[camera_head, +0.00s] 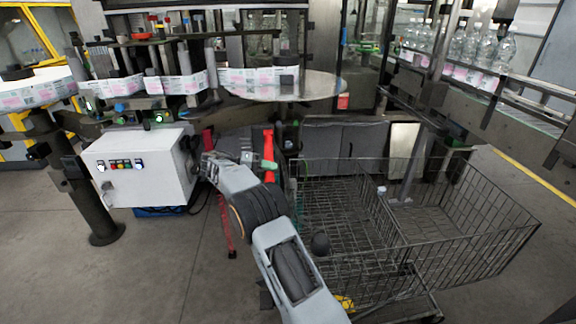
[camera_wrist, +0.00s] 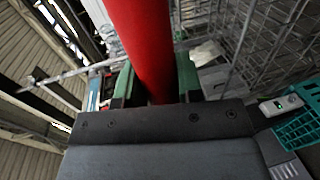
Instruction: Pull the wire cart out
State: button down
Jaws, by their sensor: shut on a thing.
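The wire cart (camera_head: 470,245) is a dark mesh basket cart with a divider, standing on the floor at the right of the head view. Its mesh also shows at the upper right of the wrist view (camera_wrist: 245,40). A red upright bar (camera_head: 268,146) stands at the cart's left end; where it joins the cart is hidden. In the wrist view the red bar (camera_wrist: 140,35) runs between the two green fingers of my gripper (camera_wrist: 155,85). My gripper is shut on this bar. In the head view my gripper (camera_head: 262,163) is partly hidden by my wrist.
A white control box (camera_head: 140,168) stands left of my arm. The labelling machine's round table (camera_head: 310,88) is behind the bar. A bottle conveyor (camera_head: 480,85) runs along the upper right. Grey cabinet panels (camera_head: 345,140) are behind the cart. Floor is open at front left.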

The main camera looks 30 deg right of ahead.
jog(key=shift+f+p+v, duration=0.1)
jog(key=shift+p+v, duration=0.1)
jog(key=shift+v, duration=0.45)
jog(key=shift+f+p+v, duration=0.15)
jog(key=shift+p+v, duration=0.05)
jog(key=shift+v, duration=0.4)
jog(key=shift+a+f, duration=0.1)
jog(key=c, duration=0.8)
grip_release()
